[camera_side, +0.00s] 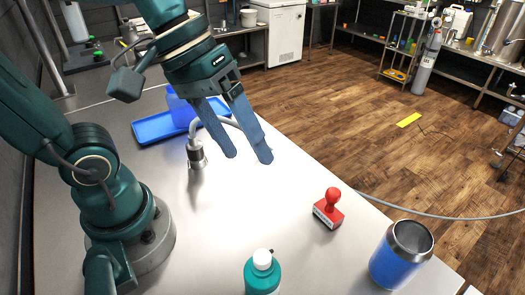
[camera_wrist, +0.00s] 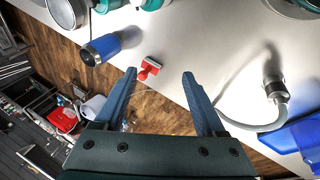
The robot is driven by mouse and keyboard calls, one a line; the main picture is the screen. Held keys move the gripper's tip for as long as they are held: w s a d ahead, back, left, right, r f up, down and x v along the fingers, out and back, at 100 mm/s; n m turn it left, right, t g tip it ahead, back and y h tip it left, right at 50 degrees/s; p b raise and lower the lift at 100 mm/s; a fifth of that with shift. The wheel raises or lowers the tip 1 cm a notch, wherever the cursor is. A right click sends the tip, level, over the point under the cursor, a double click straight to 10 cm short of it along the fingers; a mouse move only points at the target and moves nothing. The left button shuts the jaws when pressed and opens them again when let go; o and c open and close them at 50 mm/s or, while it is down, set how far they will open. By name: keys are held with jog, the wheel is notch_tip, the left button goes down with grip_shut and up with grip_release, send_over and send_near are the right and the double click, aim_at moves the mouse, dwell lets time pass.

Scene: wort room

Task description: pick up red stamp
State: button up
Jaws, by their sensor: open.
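The red stamp (camera_side: 329,208) stands upright on the light table near its right edge in the side view, knob handle up, with a pale label on its base. It also shows in the wrist view (camera_wrist: 149,67), beyond the fingertips and between their lines. My gripper (camera_side: 250,158) is open and empty, with two blue fingers pointing down above the table, up and to the left of the stamp in the side view. In the wrist view the gripper (camera_wrist: 159,75) has its fingers wide apart. The stamp is clear of both fingers.
A blue can with a metal rim (camera_side: 402,254) stands right of the stamp, near the table edge. A teal bottle with a white cap (camera_side: 262,274) stands at the front.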

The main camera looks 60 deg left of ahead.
jog(key=w+d+n+g+h, duration=0.3)
jog(key=w+n+h, duration=0.1)
jog(key=w, duration=0.2)
jog(key=n+h, duration=0.5)
jog(key=n, duration=0.3)
send_over(326, 206)
jog(key=w+a, duration=0.2)
jog(key=a, duration=0.1)
notch_tip(326, 206, down, 10)
jog(key=f, duration=0.2)
jog(key=f+n, duration=0.1)
jog(key=f, duration=0.1)
jog(key=s+a+f+n, duration=0.1)
jog(key=f, duration=0.1)
jog(key=shift+a+f+h, duration=0.1)
jog(key=shift+h, duration=0.3)
jog(key=shift+s+f, duration=0.15)
jog(key=shift+f, duration=0.1)
jog(key=shift+d+f, duration=0.15)
jog(key=shift+d, duration=0.2)
jog(key=shift+x, duration=2.1)
